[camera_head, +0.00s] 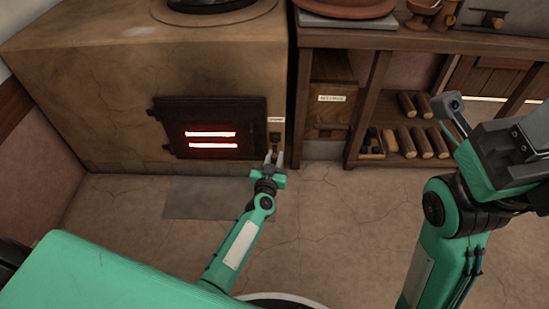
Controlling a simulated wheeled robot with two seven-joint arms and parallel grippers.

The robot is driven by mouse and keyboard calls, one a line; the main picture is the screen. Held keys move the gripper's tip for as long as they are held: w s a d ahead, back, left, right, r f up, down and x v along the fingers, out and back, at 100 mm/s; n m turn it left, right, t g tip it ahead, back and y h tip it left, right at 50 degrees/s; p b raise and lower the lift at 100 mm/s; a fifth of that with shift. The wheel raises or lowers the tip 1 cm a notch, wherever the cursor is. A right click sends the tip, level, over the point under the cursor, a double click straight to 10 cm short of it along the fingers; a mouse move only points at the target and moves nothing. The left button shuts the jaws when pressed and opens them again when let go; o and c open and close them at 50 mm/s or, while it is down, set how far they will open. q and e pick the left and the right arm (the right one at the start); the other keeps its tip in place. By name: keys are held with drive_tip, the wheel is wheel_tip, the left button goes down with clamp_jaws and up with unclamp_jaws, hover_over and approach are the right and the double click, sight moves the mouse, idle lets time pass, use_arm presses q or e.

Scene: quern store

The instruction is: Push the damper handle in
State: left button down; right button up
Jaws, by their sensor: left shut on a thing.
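The damper handle (275,149) is a small dark part below a dark plate (275,136) on the stove front, right of the firebox door. A small white label sits above the plate. My left gripper (274,157) reaches up to it from the floor side, its pale fingers shut on the handle and hiding much of it. How far the handle stands out cannot be told. My right arm is raised at the right edge; its wrist (500,148) shows, but I cannot make out the fingers.
The tan stove (200,65) has a dark firebox door (212,112) with two glowing slots. A grey floor plate (205,198) lies in front; the surrounding floor is clear.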

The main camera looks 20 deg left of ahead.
sight(275, 147)
use_arm(q)
drive_tip(key=w, duration=0.2)
drive_tip(key=w+a, duration=0.1)
drive_tip(key=w, duration=0.2)
drive_tip(key=w+a, duration=0.1)
drive_tip(key=w, duration=0.1)
drive_tip(key=shift+w, duration=0.25)
drive_tip(key=shift+w+a, duration=0.1)
drive_tip(key=shift+w, duration=0.1)
drive_tip(key=shift+a+r, duration=0.1)
drive_tip(key=c, duration=1.7)
unclamp_jaws()
drive_tip(key=shift+w, duration=0.1)
drive_tip(key=o, duration=0.4)
